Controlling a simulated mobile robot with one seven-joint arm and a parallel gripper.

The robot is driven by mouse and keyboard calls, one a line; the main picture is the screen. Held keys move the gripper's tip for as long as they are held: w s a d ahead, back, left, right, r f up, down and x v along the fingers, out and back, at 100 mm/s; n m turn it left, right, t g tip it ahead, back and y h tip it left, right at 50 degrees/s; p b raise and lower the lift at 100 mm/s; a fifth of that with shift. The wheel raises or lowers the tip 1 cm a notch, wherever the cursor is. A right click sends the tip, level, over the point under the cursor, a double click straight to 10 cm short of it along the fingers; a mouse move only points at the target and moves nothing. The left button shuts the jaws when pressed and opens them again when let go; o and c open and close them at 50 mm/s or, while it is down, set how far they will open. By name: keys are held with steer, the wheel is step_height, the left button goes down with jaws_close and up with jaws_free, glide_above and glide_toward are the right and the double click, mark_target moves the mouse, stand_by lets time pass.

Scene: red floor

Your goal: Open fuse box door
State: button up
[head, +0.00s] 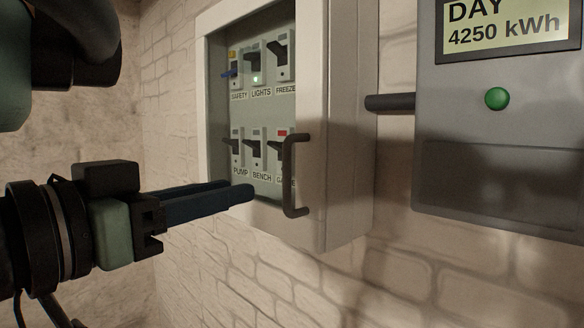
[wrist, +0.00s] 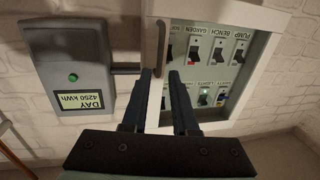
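The fuse box door is a pale frame around a window (head: 310,120) on the brick wall, and several labelled switches show through it. It looks closed, with no gap that I can see. Its dark upright bar handle (head: 288,178) is on the right side strip. It also shows in the wrist view (wrist: 161,40), where the picture is upside down. My gripper (head: 250,191) is left of the handle in the head view, apart from it in the picture. In the wrist view its two fingers (wrist: 160,73) are apart, with the handle lined up between their tips. Contact cannot be seen.
A grey electricity meter (head: 495,150) with a green button and a display stands right of the fuse box. A dark pipe (head: 390,103) runs between them. Brick wall continues on the left and below.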

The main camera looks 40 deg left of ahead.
mark_target(285, 177)
steer(key=w+p, duration=0.1)
steer(key=w, duration=0.2)
steer(key=w+p, duration=0.1)
steer(key=w, duration=0.2)
steer(key=w+a+p, duration=0.1)
steer(key=w+p, duration=0.1)
steer(key=w, duration=0.2)
steer(key=shift+r, duration=0.15)
steer(key=shift+w+a, duration=0.15)
steer(key=shift+w, duration=0.45)
jaws_close()
stand_by(0.4)
